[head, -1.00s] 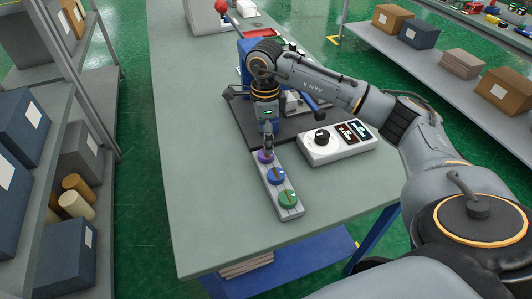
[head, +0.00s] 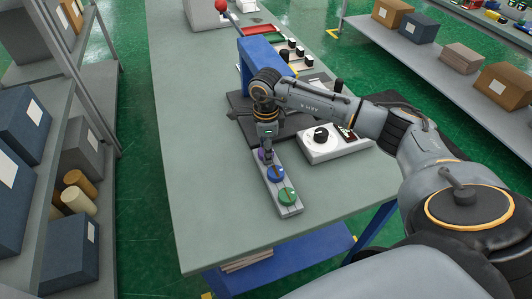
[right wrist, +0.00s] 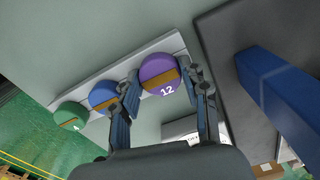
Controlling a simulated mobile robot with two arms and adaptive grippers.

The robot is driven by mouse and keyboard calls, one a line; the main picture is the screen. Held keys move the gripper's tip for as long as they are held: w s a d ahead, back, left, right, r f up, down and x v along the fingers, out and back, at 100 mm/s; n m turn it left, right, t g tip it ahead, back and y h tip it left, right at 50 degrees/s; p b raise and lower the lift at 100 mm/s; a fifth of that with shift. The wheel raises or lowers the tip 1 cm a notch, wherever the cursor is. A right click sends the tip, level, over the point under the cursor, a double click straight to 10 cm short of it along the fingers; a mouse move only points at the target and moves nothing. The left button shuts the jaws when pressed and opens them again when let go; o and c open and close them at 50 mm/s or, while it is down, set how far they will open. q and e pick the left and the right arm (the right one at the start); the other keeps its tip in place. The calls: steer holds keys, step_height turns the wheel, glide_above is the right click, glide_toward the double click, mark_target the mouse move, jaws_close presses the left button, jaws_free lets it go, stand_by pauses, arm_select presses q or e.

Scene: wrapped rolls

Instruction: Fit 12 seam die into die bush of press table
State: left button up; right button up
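The 12 seam die is the purple round one (right wrist: 160,72) marked "12" in the right wrist view; in the head view this purple die (head: 262,155) is partly hidden by my right gripper. It sits at the far end of a light grey rack (head: 294,209), beside a blue die (head: 276,173) and a green die (head: 287,195). My right gripper (right wrist: 167,88) is open, with its fingers apart on either side of the purple die and gaps visible. The press (head: 262,50) has a blue body and dark base (head: 238,104); its die bush is hidden or indistinct. My left gripper is out of view.
A white control box (head: 318,150) with a black knob stands right of the rack. Red and green trays (head: 258,32) with small parts lie behind the press. The table's left side (head: 195,150) is clear. Shelves with boxes stand on both sides.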

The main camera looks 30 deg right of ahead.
steer(key=c, duration=0.7)
